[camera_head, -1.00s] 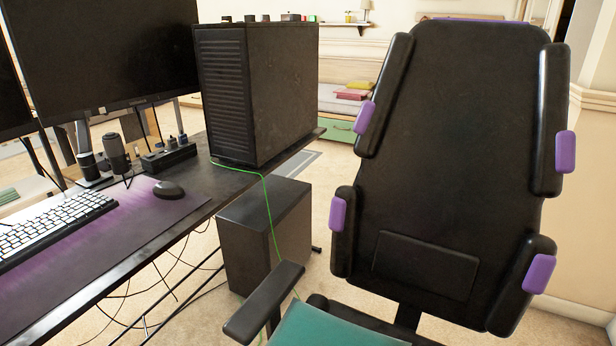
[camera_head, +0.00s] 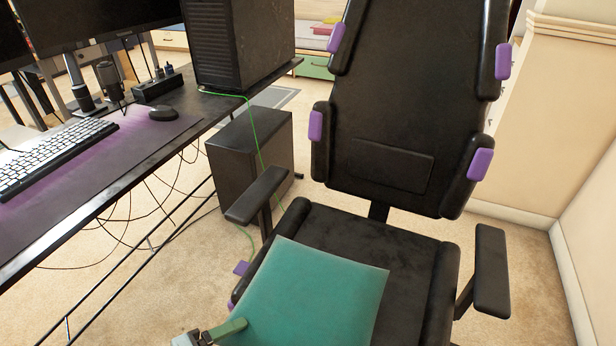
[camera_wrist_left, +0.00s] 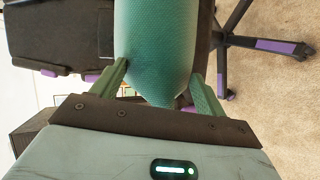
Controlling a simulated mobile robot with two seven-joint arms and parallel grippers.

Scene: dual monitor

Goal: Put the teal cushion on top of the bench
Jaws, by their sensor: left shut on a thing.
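The teal cushion (camera_head: 318,290) shows in the head view in front of and over the seat of the black office chair (camera_head: 395,250). Whether it touches the seat cannot be told. My left gripper (camera_head: 222,331) is at the cushion's lower left corner, shut on it. In the left wrist view the cushion (camera_wrist_left: 160,50) runs up from between the two green fingers of my left gripper (camera_wrist_left: 163,80). My right gripper is not in view. I cannot make out a bench for certain.
A desk (camera_head: 110,170) with a keyboard (camera_head: 50,158), mouse (camera_head: 163,114) and computer case (camera_head: 238,45) stands at the left. A dark box (camera_head: 250,155) stands on the floor beside the chair. Chair armrests (camera_head: 490,270) flank the seat. Carpet is clear at the lower right.

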